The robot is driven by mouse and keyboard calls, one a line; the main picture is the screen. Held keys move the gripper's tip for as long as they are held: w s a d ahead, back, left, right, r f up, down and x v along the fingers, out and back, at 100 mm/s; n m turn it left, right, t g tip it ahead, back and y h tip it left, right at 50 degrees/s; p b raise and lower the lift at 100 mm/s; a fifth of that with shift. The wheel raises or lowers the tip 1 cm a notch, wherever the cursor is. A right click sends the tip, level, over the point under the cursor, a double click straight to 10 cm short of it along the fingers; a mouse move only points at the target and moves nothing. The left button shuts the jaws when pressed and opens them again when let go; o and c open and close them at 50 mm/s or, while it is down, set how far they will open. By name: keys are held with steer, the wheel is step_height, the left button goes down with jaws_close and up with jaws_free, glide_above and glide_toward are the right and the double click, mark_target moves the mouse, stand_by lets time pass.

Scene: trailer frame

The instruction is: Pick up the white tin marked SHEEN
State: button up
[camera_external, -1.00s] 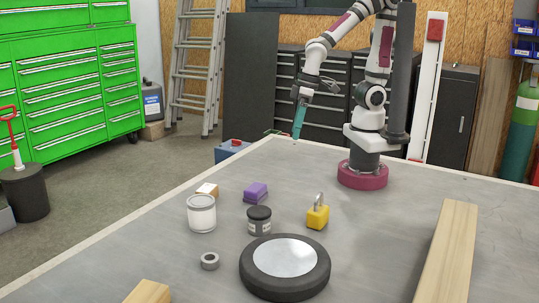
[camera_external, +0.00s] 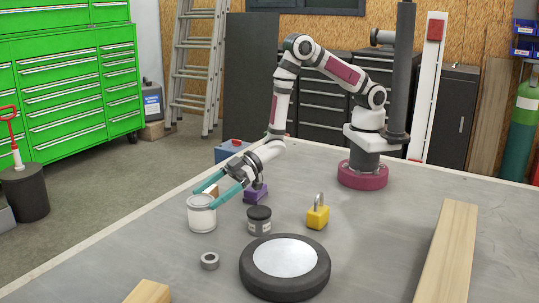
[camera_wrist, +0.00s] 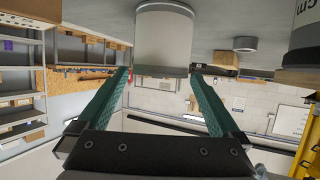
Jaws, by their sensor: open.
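The white tin (camera_external: 201,221) stands upright on the grey table, near its left edge in the external view. No lettering can be read on it. My gripper (camera_external: 205,199) is open, with its two teal fingers reaching toward the tin's upper part from the right and behind. In the wrist view the tin (camera_wrist: 164,35) appears upside down at the top middle, ahead of and between the spread fingertips (camera_wrist: 160,70). Whether a finger touches it cannot be told. Nothing is held.
A small box (camera_external: 213,190) is partly hidden behind the fingers.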

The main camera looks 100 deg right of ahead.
mark_target(191, 208)
steer(key=x, duration=0.6)
steer(key=shift+w, duration=0.15)
steer(key=c, duration=1.4)
